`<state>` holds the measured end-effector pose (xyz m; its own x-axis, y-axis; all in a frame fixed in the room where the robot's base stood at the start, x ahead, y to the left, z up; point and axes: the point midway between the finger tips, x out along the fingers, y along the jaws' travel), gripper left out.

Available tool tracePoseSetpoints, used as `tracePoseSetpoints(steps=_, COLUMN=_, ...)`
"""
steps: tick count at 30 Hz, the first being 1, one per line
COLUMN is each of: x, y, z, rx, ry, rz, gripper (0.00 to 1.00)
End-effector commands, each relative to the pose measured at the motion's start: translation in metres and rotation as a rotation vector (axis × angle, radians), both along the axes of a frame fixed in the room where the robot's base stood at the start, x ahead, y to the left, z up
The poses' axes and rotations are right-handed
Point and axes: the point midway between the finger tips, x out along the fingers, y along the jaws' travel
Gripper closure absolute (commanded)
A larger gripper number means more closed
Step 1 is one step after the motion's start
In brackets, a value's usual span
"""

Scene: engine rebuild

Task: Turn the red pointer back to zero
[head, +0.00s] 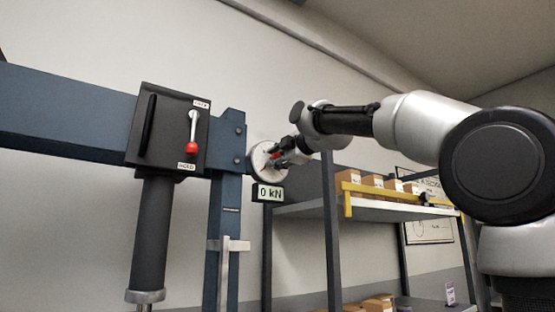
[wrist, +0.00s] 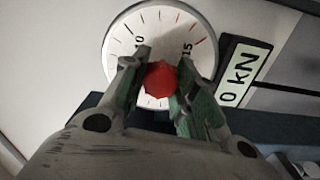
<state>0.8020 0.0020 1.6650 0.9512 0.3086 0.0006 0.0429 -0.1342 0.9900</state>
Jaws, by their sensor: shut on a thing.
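The round white dial gauge (head: 258,160) is mounted on the side of the blue frame, facing my gripper. In the wrist view the dial (wrist: 128,38) shows tick marks and the numbers 10 and 15. A red knob (wrist: 161,78) of the pointer is at the dial's middle, between my fingers. My gripper (wrist: 162,80) is shut on the red knob, with a finger on each side. My gripper also shows at the dial in the head view (head: 276,157). The direction of the pointer is hidden by the knob and fingers.
A display (head: 268,193) below the dial reads 0 kN. A black box (head: 170,128) with a red-tipped lever (head: 192,146) is on the blue press frame (head: 70,112) at left. A shelf (head: 390,208) with cardboard boxes stands behind, under my arm.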

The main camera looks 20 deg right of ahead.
Motion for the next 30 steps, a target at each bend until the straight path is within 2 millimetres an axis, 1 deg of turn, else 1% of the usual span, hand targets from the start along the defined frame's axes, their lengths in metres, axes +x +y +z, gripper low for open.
tracePoseSetpoints(steps=1, x=0.000, y=0.001, z=-0.001, rx=0.000, ry=0.003, rz=0.001, gripper=0.66)
tracePoseSetpoints(steps=3, x=0.000, y=0.001, z=-0.001, rx=0.000, ry=0.003, rz=0.001, gripper=0.53)
tracePoseSetpoints(steps=4, x=0.000, y=0.001, z=-0.001, rx=0.000, ry=0.003, rz=0.001, gripper=0.49)
tracePoseSetpoints(steps=13, x=-0.001, y=0.000, z=0.000, rx=0.001, ry=0.001, rz=0.000, gripper=0.49)
tracePoseSetpoints(steps=16, x=-0.007, y=-0.002, z=0.001, rx=0.001, ry=-0.001, rz=0.000, gripper=0.49)
tracePoseSetpoints(steps=20, x=-0.028, y=-0.009, z=0.001, rx=0.001, ry=-0.002, rz=0.000, gripper=0.49)
tracePoseSetpoints(steps=27, x=-0.079, y=-0.026, z=0.001, rx=0.002, ry=-0.002, rz=0.000, gripper=0.49)
tracePoseSetpoints(steps=30, x=-0.096, y=-0.031, z=0.000, rx=0.001, ry=0.000, rz=0.000, gripper=0.49)
